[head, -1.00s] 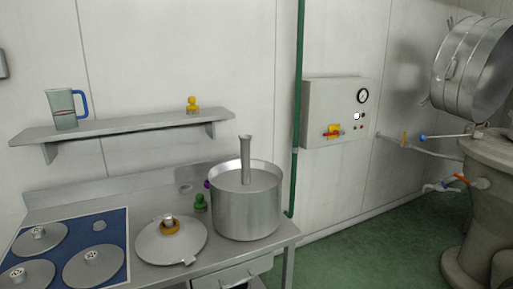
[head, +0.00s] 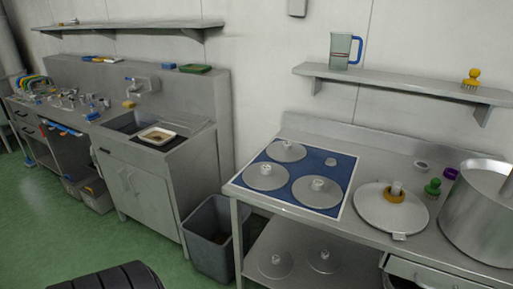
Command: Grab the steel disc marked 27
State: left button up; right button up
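Several round steel discs with small central knobs are in view. Three lie on the blue mat (head: 292,172) on the steel table: a back disc (head: 286,153), a left disc (head: 262,182) and a front right disc (head: 312,197). Two more, a left lower disc (head: 268,268) and a right lower disc (head: 316,264), lie on the shelf under the table. Any numbers on them are too small to read, so I cannot tell which is marked 27. Neither of my grippers is in view.
A large lid (head: 375,215) with a yellow ring, a green knobbed piece (head: 433,187) and a big steel pot (head: 476,222) stand right of the mat. A grey bin (head: 208,225) stands left of the table. A sink unit (head: 150,190) is farther left. Green floor (head: 50,230) lies open in front.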

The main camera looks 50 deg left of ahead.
aim_at(265, 175)
jog(key=u, duration=1.5)
jog(key=i+j, duration=0.1)
